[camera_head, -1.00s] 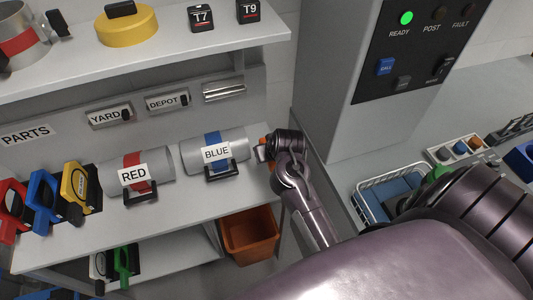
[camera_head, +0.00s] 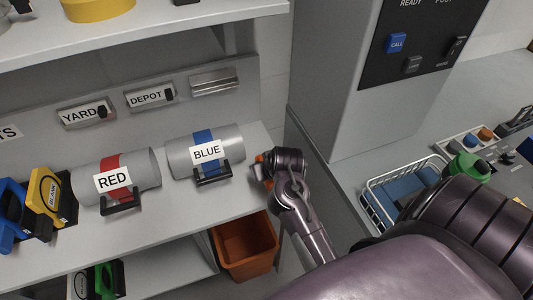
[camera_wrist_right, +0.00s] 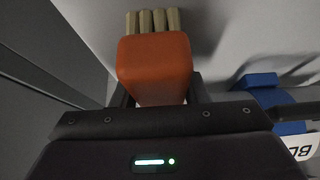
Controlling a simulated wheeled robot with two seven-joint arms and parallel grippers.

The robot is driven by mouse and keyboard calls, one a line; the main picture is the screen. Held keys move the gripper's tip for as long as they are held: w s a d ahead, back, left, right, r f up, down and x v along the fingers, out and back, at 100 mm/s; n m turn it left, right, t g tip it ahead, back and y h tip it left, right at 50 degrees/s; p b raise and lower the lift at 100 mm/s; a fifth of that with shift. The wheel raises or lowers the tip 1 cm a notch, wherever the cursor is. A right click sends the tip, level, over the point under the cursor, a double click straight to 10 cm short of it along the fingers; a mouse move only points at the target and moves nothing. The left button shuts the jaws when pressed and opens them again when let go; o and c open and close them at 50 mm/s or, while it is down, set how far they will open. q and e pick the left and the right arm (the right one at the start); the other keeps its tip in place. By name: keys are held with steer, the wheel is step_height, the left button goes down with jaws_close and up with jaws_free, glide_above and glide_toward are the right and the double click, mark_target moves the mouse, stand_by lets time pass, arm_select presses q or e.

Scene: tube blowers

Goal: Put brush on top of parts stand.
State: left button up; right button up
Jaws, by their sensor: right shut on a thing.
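The brush, an orange block with tan bristles (camera_wrist_right: 153,65), is held in my right gripper (camera_wrist_right: 158,98) in the right wrist view. In the head view my right gripper (camera_head: 268,170) is at the right end of the parts stand's middle shelf (camera_head: 185,203), beside the blue-banded tube, and mostly hides the brush. A bit of orange (camera_head: 257,160) shows at its left. In the wrist view the bristles point toward a pale surface. I cannot tell if they touch it. My left gripper is not in view.
Grey tubes labelled RED (camera_head: 140,170) and BLUE (camera_head: 232,145) lie in black holders on the shelf. Blue and yellow (camera_head: 48,200) handled parts stand left of them. An orange bin (camera_head: 245,250) is below. A grey cabinet (camera_head: 330,110) and a wire basket (camera_head: 375,205) are to the right.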

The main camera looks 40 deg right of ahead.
steer(key=shift+s+r, duration=0.1)
steer(key=shift+s, duration=0.05)
steer(key=o, duration=1.1)
steer(key=shift+s+r, duration=0.1)
steer(key=shift+r, duration=0.2)
steer(key=p+v, duration=0.2)
steer(key=v, duration=0.9)
steer(key=shift+s+r+p, duration=0.15)
steer(key=shift+r+p, duration=0.05)
steer(key=shift+p, duration=0.2)
